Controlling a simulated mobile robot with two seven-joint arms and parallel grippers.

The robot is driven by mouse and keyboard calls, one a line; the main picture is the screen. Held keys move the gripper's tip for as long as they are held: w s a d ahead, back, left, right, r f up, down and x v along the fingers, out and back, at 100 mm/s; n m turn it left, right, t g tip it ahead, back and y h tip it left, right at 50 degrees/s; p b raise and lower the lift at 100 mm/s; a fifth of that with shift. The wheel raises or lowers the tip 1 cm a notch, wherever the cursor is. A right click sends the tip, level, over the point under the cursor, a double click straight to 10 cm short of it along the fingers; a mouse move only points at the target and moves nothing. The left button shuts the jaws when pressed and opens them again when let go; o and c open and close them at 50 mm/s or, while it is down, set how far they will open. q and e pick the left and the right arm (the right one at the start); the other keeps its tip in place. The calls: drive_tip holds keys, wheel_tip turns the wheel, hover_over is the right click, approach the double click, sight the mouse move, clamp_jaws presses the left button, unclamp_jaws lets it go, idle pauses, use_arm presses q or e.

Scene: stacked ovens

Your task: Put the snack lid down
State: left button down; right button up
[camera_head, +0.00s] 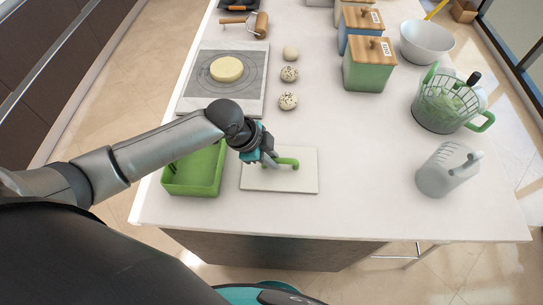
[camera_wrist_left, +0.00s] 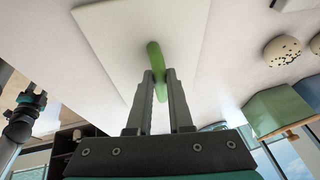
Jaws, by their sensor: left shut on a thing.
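The snack lid (camera_head: 296,180) is a white square plate with a green handle (camera_head: 289,162), to the right of the open green box (camera_head: 187,186) near the counter's front edge. My left gripper (camera_head: 272,160) is over the lid, shut on its handle. In the left wrist view the fingers (camera_wrist_left: 160,82) pinch the green handle (camera_wrist_left: 153,52), and the white lid (camera_wrist_left: 105,30) lies flat beyond them. I cannot tell if the lid touches the counter.
A mat with dough (camera_head: 227,69) lies behind the green box, with several round balls (camera_head: 288,101) beside it. A green canister (camera_head: 369,67), a green basket (camera_head: 446,104) and a clear jug (camera_head: 445,172) stand to the right. The counter (camera_head: 360,150) right of the lid is clear.

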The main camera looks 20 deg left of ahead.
use_arm(q)
drive_tip(key=c, duration=0.8)
unclamp_jaws()
drive_tip(key=shift+r, duration=0.1)
drive_tip(key=p+v, duration=0.1)
drive_tip(key=v, duration=1.1)
drive_tip(key=shift+p, duration=0.4)
